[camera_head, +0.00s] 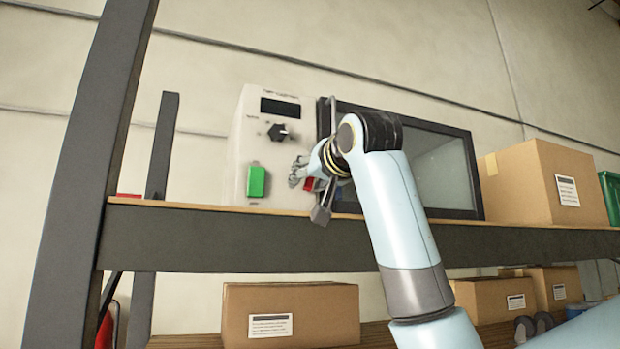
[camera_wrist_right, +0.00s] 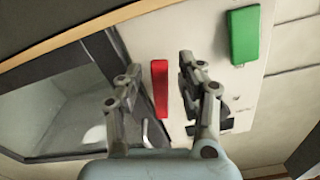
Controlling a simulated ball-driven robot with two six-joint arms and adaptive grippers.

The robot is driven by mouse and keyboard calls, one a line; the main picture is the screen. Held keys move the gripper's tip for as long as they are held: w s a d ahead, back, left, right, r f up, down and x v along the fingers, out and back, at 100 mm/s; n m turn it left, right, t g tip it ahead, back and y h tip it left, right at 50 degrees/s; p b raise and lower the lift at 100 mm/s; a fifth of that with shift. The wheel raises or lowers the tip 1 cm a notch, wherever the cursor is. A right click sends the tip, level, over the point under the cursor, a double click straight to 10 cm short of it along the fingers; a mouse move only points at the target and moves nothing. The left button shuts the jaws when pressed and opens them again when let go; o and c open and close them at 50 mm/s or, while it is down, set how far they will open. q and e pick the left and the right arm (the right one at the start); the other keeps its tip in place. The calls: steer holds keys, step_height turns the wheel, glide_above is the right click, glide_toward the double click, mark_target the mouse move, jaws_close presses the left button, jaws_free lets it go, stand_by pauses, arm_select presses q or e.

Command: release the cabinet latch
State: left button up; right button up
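The cabinet is a white and dark unit on the shelf, with a light control panel (camera_head: 236,150) and a dark-framed glass door (camera_head: 440,160). A red latch piece (camera_wrist_right: 160,88) sits upright on the panel beside the door edge; only a bit of it shows in the head view (camera_head: 309,184). My right gripper (camera_wrist_right: 157,80) is open, its two fingers on either side of the red piece in the wrist view. Contact cannot be told. In the head view the right gripper (camera_head: 308,194) is in front of the panel's lower right. My left gripper is not in view.
A green block (camera_head: 256,181) and a dark knob (camera_head: 278,132) are on the panel. A cardboard box (camera_head: 530,185) stands right of the cabinet. More boxes (camera_head: 290,312) are on the lower shelf. A dark shelf post (camera_head: 95,150) rises at left.

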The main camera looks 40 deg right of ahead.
jaws_close()
steer(key=n, duration=0.1)
steer(key=d+n, duration=0.1)
steer(key=n, duration=0.1)
steer(key=shift+s+f, duration=0.1)
steer(key=shift+s, duration=0.05)
stand_by(0.3)
jaws_free()
steer(key=shift+s, duration=0.1)
steer(key=v, duration=1.2)
